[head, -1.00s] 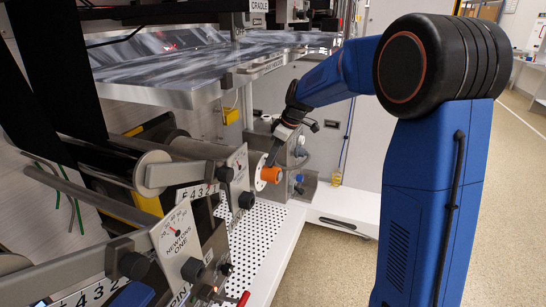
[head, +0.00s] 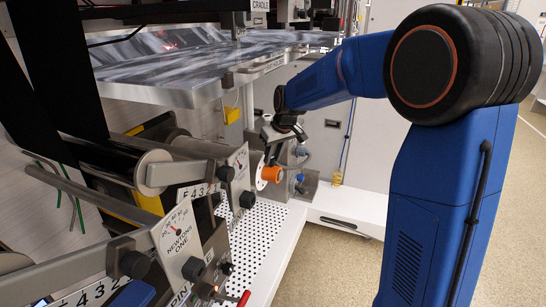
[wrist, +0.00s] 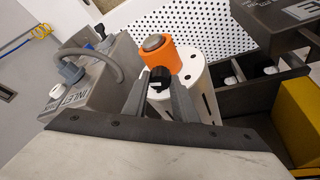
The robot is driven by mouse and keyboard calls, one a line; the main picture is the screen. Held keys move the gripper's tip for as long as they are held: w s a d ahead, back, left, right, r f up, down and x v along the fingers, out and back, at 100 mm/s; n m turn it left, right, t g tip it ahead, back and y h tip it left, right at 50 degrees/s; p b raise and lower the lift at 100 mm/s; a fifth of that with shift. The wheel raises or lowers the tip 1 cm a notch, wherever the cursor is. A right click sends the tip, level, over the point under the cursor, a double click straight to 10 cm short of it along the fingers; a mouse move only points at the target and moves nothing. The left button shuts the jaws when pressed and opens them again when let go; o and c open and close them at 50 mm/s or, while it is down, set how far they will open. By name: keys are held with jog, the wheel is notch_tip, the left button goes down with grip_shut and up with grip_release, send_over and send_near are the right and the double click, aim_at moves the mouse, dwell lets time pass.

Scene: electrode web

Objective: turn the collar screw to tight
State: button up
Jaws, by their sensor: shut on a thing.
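The orange collar (head: 271,173) sits at the end of a white roll or hub, right of centre in the head view. In the wrist view the orange collar (wrist: 158,56) has a round grey shaft end at its top. The collar screw (wrist: 158,79) is a small black knob with a light mark on the collar's near side. My gripper (wrist: 158,90) has its two grey fingers on either side of this screw and is shut on it. In the head view my gripper (head: 272,152) reaches the collar from above, and the screw is hidden there.
A grey inlet block (wrist: 75,88) with a hose stands left of the collar in the wrist view. A white perforated plate (head: 258,235) lies below. A metal shelf (head: 200,75) overhangs at upper left. Dial panels (head: 178,235) stand in front at left.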

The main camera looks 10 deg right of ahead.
dwell(0.5)
jog(key=o, duration=1)
jog(key=shift+o, duration=0.2)
